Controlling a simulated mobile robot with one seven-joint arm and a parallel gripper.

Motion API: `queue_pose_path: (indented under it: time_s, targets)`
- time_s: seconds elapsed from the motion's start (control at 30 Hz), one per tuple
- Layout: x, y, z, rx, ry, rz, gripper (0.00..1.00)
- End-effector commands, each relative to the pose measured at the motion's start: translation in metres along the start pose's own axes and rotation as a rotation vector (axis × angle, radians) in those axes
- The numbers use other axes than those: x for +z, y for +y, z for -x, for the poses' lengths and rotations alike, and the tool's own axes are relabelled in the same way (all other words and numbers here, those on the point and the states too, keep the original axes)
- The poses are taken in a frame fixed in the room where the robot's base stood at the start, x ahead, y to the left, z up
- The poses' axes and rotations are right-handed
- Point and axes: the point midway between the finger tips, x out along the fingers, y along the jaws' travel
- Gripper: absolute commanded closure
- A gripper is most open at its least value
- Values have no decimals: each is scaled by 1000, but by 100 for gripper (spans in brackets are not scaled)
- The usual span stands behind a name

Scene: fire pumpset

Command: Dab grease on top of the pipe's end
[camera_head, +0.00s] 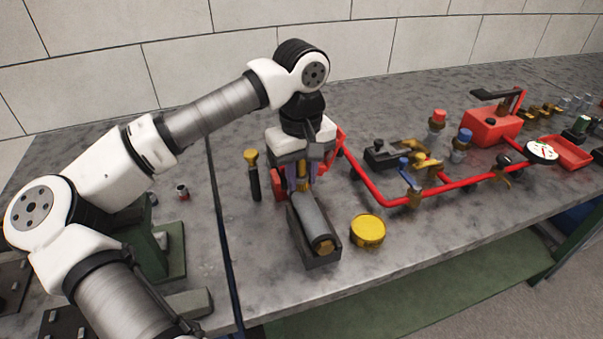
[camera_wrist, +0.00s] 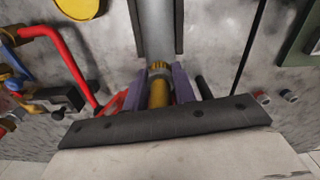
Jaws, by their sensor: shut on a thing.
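The grey pipe (camera_head: 312,217) lies in a dark trough-like holder (camera_head: 327,258) on the grey bench, with a brass piece (camera_head: 323,246) at its near end. The pipe also shows in the wrist view (camera_wrist: 158,32). My gripper (camera_head: 302,178) is at the pipe's far end. Its purple fingers are shut on a brass fitting (camera_wrist: 158,91), which is in line with the pipe. Whether it touches the pipe I cannot tell. A round yellow tub (camera_head: 368,231) stands right of the holder. No grease is clearly visible on the pipe.
A black-handled tool with a yellow head (camera_head: 252,170) is left of my gripper. Red piping (camera_head: 375,192) with valves and a red box (camera_head: 490,125) fills the right side. A green stand (camera_head: 160,240) and a small cup-like part (camera_head: 183,192) are at left.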

Motion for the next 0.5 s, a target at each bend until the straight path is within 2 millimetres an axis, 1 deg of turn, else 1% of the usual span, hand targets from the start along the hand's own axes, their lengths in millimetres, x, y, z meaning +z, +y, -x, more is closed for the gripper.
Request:
queue_pose_path:
  time_s: [0.27,0.5]
  targets:
    - [-1,0,0,0,0,0,96]
    - [-11,2,0,0,0,1,96]
